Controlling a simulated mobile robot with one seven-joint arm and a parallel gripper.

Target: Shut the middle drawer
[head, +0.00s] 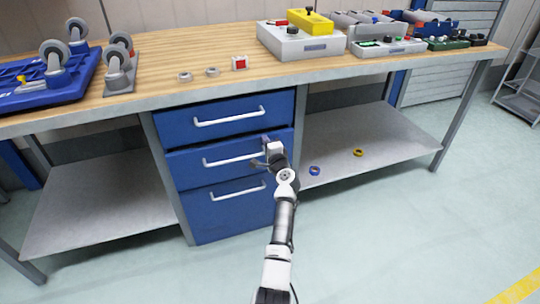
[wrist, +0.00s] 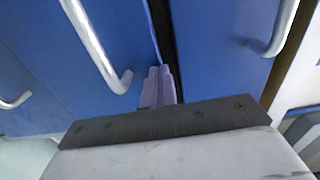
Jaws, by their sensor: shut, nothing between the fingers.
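The middle drawer (head: 185,168) is a blue front with a white bar handle, in the blue cabinet under the workbench. It seems to stand slightly out, with a dark gap along its upper edge; how far is hard to tell. In the wrist view the middle drawer (wrist: 50,50) fills the left side, its handle left of the fingers. My gripper (head: 267,143) is shut and empty at the upper right part of that drawer front. In the wrist view the fingertips (wrist: 158,75) are together against or just before the front's edge near the gap; contact cannot be told.
The top drawer (head: 270,108) is above and the bottom drawer (head: 225,215) below; both look closed. The wooden benchtop (head: 170,60) overhangs them. A grey lower shelf (head: 365,135) lies to the right, with blue and yellow rings on it. The floor in front is clear.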

